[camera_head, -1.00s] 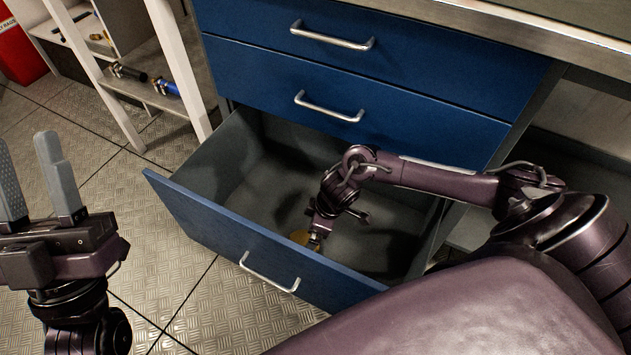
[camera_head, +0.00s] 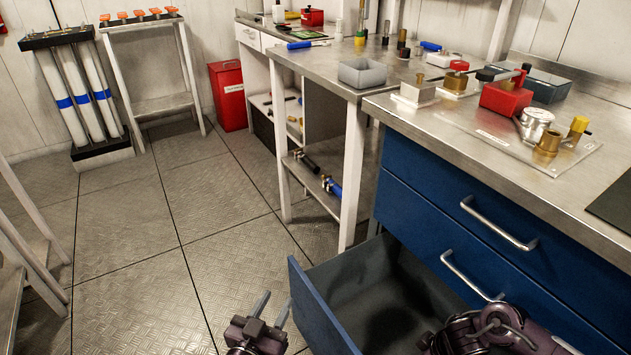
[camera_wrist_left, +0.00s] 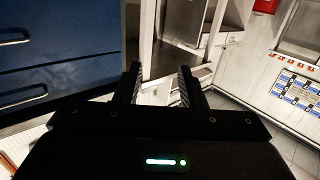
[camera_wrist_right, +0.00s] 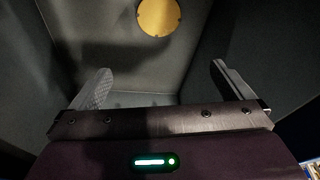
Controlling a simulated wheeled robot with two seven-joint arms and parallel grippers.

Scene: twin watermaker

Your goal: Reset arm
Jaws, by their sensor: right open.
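My left gripper (camera_head: 272,308) shows at the bottom of the head view, left of the open blue drawer (camera_head: 318,310). Its two fingers are apart with nothing between them; the left wrist view also shows this gap (camera_wrist_left: 160,84). My right arm (camera_head: 490,330) reaches into the open drawer at the bottom right of the head view, where its gripper is out of sight. In the right wrist view my right gripper (camera_wrist_right: 162,70) is open and empty inside the grey drawer. A round gold disc (camera_wrist_right: 159,17) lies on the drawer floor beyond the fingertips, apart from them.
The drawer's blue cabinet (camera_head: 470,240) stands at the right under a metal worktop (camera_head: 460,130) carrying a red box (camera_head: 505,98) and brass parts. A white-legged bench (camera_head: 345,170) stands behind. The tiled floor (camera_head: 170,270) at the left is clear. A red bin (camera_head: 228,95) stands farther back.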

